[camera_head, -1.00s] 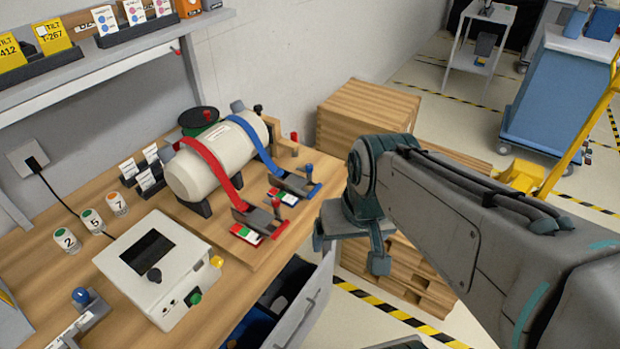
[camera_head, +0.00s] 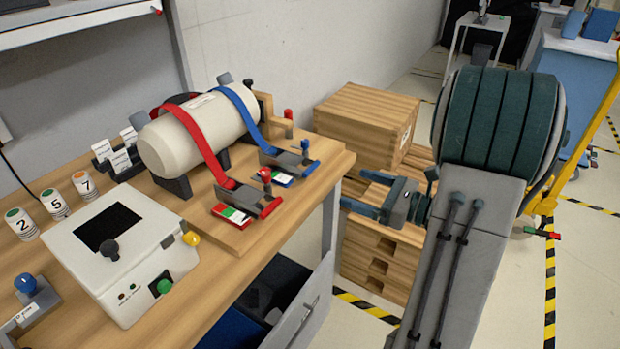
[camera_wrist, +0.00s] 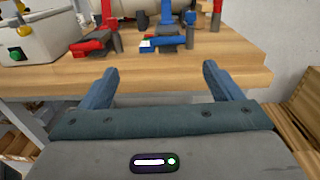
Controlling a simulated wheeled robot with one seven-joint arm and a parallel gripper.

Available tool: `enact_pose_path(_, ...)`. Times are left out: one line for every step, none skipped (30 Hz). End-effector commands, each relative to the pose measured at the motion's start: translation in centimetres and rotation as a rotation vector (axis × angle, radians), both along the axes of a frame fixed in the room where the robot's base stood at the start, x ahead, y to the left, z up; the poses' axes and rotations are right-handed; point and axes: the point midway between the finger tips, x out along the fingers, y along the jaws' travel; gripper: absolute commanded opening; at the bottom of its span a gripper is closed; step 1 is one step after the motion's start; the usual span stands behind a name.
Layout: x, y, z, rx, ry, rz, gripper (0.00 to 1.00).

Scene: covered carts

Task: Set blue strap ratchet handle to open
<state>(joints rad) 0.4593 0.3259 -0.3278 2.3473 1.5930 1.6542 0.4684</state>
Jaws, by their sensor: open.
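A white cylinder (camera_head: 172,146) lies on the wooden bench with a red strap (camera_head: 203,143) and a blue strap (camera_head: 241,107) over it. The blue strap's ratchet (camera_head: 285,157) sits near the bench's right edge, with a blue-knobbed handle (camera_head: 305,148) on it. It also shows in the wrist view (camera_wrist: 165,40), ahead of my fingers. The red ratchet (camera_head: 250,200) stands to its left. My gripper (camera_head: 362,205) is open and empty, off the bench's right edge and apart from the blue ratchet. Its two fingers (camera_wrist: 155,85) point toward the bench in the wrist view.
A white control box (camera_head: 125,250) and numbered cups (camera_head: 55,204) stand on the left of the bench. An open drawer (camera_head: 300,310) juts out below the front edge. Wooden crates (camera_head: 365,125) are stacked to the right of the bench, close behind my gripper.

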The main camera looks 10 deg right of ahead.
Motion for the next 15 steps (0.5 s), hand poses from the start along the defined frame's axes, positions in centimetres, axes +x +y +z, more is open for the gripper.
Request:
enact_pose_path(0.2, -0.6, -0.4, 0.015, 0.001, -0.021, 0.85)
enact_pose_path(0.3, -0.7, -0.4, 0.023, 0.000, -0.029, 0.85)
enact_pose_path(0.5, -0.8, -0.4, 0.028, -0.001, -0.034, 0.85)
enact_pose_path(0.7, -0.7, -0.3, 0.029, -0.001, -0.036, 0.85)
enact_pose_path(0.9, -0.5, -0.3, 0.029, -0.001, -0.036, 0.85)
enact_pose_path(1.2, -0.1, -0.2, 0.029, -0.002, -0.035, 0.85)
enact_pose_path(1.5, 0.2, -0.2, 0.029, -0.002, -0.033, 0.85)
enact_pose_path(1.8, 0.6, -0.2, 0.029, -0.002, -0.031, 0.85)
enact_pose_path(2.3, 1.1, -0.2, 0.028, -0.001, -0.031, 0.85)
enact_pose_path(2.7, 1.6, -0.2, 0.028, -0.002, -0.030, 0.85)
enact_pose_path(3.2, 2.1, -0.2, 0.028, -0.002, -0.030, 0.85)
enact_pose_path(3.8, 2.7, -0.2, 0.026, -0.002, -0.029, 0.85)
enact_pose_path(4.3, 3.2, -0.2, 0.027, -0.003, -0.028, 0.85)
enact_pose_path(4.7, 3.7, -0.1, 0.027, -0.003, -0.028, 0.85)
enact_pose_path(5.4, 4.3, -0.2, 0.026, -0.002, -0.029, 0.85)
